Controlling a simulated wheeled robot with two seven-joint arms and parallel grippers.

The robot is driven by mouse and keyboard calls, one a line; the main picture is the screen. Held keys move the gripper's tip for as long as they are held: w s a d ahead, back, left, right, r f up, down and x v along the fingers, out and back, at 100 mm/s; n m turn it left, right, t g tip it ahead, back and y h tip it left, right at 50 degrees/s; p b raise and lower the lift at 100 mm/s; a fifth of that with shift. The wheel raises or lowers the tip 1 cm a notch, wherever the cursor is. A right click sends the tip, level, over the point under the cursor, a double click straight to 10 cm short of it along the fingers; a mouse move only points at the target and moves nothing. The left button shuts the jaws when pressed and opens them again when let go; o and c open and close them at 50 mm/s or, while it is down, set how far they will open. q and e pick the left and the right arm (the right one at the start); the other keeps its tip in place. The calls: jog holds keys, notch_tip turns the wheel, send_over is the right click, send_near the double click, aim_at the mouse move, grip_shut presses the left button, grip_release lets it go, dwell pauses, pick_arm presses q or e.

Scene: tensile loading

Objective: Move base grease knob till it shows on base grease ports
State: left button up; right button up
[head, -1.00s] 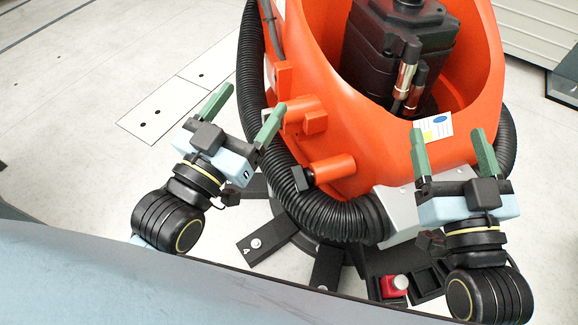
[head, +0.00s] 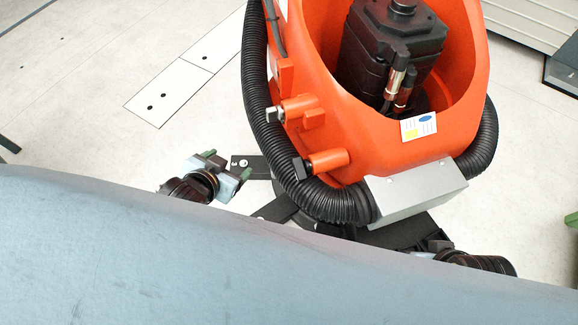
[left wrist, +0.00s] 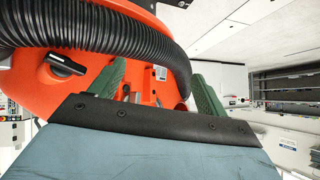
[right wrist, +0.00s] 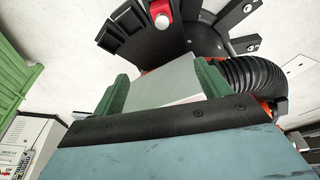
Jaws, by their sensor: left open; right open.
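In the head view, two orange stubs stick out of the orange robot base: an upper stub (head: 300,110) with a metal square end and a lower stub (head: 328,160) with a black end. In the left wrist view, a black knob with a pale pointer line (left wrist: 66,66) sits on the orange base, left of my gripper fingers. I cannot tell port markings. My left gripper (head: 224,165) is open and empty, left of and below the stubs, apart from them. My right gripper (right wrist: 165,86) is open; in the head view it is mostly hidden.
A black corrugated hose (head: 325,205) curves around the base. A grey box (head: 415,190) sits at its front and shows beyond my right fingers. A red button (right wrist: 160,14) is near black floor brackets. Pale floor lies open at left.

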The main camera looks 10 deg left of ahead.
pick_arm(q)
jog(key=w+f+m+t+h, duration=0.1)
jog(key=w+m+t+h, duration=0.1)
jog(key=w+m+t, duration=0.15)
jog(key=m+g+h, duration=0.4)
jog(key=m+h, duration=0.5)
jog(key=h, duration=0.4)
send_near(295, 170)
pick_arm(e)
notch_tip(295, 170, down, 9)
jog(key=d, duration=0.2)
pick_arm(q)
jog(key=shift+n, duration=0.25)
jog(key=shift+f+b+x, duration=0.2)
jog(key=shift+b+x, duration=0.35)
jog(key=shift+x, duration=1.6)
jog(key=shift+f+b+x, duration=0.15)
jog(key=shift+b+x, duration=0.4)
jog(key=shift+x, duration=1.65)
jog(key=shift+w+a, duration=0.1)
pick_arm(e)
jog(key=r, duration=0.1)
jog(key=a+r, duration=0.1)
jog(key=r, duration=0.3)
jog(key=shift+a, duration=0.3)
pick_arm(q)
jog(key=c, duration=1)
